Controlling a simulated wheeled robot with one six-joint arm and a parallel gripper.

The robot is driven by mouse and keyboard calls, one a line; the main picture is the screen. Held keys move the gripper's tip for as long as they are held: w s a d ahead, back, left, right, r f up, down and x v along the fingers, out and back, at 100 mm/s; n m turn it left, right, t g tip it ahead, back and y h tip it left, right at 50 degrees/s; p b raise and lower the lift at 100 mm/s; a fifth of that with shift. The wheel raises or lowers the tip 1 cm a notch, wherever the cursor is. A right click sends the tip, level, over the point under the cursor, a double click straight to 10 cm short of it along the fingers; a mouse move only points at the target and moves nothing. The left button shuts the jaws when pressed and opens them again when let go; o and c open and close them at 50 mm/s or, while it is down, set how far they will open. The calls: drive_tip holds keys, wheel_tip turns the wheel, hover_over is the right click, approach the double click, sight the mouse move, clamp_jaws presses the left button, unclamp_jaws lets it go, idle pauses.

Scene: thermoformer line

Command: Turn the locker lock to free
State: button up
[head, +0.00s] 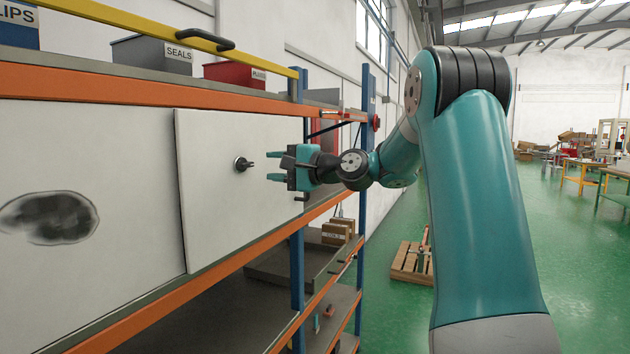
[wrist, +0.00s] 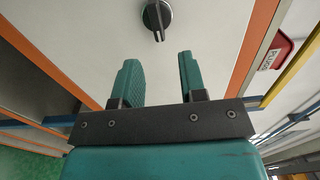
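The locker lock (head: 242,164) is a dark round knob with a lever on the white locker door (head: 215,220). In the wrist view the lock (wrist: 157,17) is at the top centre, beyond my fingertips, with its lever along the picture's vertical. My gripper (head: 270,166) is to the right of the lock in the head view, with a gap between them. In the wrist view my gripper (wrist: 157,72) has its two teal fingers apart, with nothing between them.
The door sits on a shelf rack with orange beams (head: 150,88) and blue posts (head: 297,260). A yellow bar (head: 150,32) with a black handle runs above. A grey SEALS bin (head: 150,54) and a red bin (head: 232,74) stand on top.

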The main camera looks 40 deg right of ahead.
drive_tip(key=b+v, duration=0.9)
drive_tip(key=v, duration=0.2)
drive_tip(key=shift+s, duration=0.2)
drive_tip(key=shift+a, duration=0.1)
drive_tip(key=a+f+n+g+y, duration=0.1)
drive_tip(key=a+f+n+g, duration=0.55)
drive_tip(key=a, duration=0.65)
drive_tip(key=a+f+n+g+y, duration=0.1)
drive_tip(key=a+f+n+g, duration=0.25)
drive_tip(key=a+f, duration=0.75)
drive_tip(key=s+a+f+n+g+h, duration=0.2)
drive_tip(key=s+a+f+n, duration=0.3)
drive_tip(key=s, duration=0.5)
drive_tip(key=s+a+f+n+g+h, duration=0.2)
drive_tip(key=s+a+f+n+g, duration=0.3)
drive_tip(key=s, duration=0.6)
drive_tip(key=shift+f+n, duration=0.6)
drive_tip(key=shift+n, duration=0.1)
